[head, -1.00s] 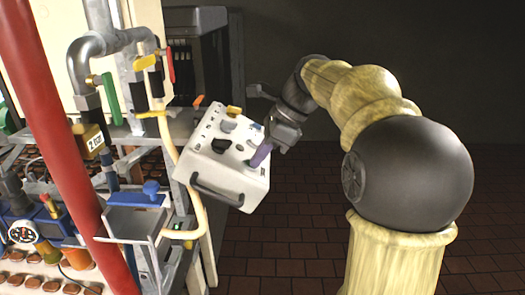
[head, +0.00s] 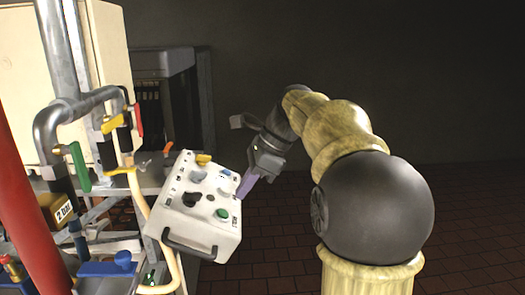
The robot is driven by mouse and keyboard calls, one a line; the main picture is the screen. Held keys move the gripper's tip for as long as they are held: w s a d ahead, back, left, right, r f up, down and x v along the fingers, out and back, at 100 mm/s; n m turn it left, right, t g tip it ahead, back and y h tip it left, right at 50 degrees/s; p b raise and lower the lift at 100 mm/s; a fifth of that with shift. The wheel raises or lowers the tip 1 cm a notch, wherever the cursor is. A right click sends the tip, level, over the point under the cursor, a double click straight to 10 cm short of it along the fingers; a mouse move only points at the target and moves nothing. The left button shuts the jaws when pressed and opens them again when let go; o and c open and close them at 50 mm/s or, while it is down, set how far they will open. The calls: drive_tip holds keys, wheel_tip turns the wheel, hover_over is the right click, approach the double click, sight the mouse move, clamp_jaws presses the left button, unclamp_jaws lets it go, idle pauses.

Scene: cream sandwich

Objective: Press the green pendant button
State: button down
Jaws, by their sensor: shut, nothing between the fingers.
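The pendant (head: 173,222) is a tilted white control box with a dark handle on its front edge, at the centre left of the head view. Its green button (head: 222,213) shows uncovered near the lower right of the panel. A yellow knob (head: 204,159), a blue knob (head: 225,173) and dark controls are also on the panel. My gripper (head: 246,187) is at the right edge of the pendant, above and to the right of the green button and apart from it. Its purple fingers are shut and hold nothing.
A red pipe (head: 28,215), grey pipes (head: 75,110) with coloured valve handles, and a yellow hose (head: 140,205) crowd the left. A blue-topped box (head: 105,269) stands below left of the pendant.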

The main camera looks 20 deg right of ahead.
drive_tip(key=v, duration=0.8)
drive_tip(key=shift+w+a, duration=0.1)
drive_tip(key=shift+a, duration=0.05)
idle(6.8)
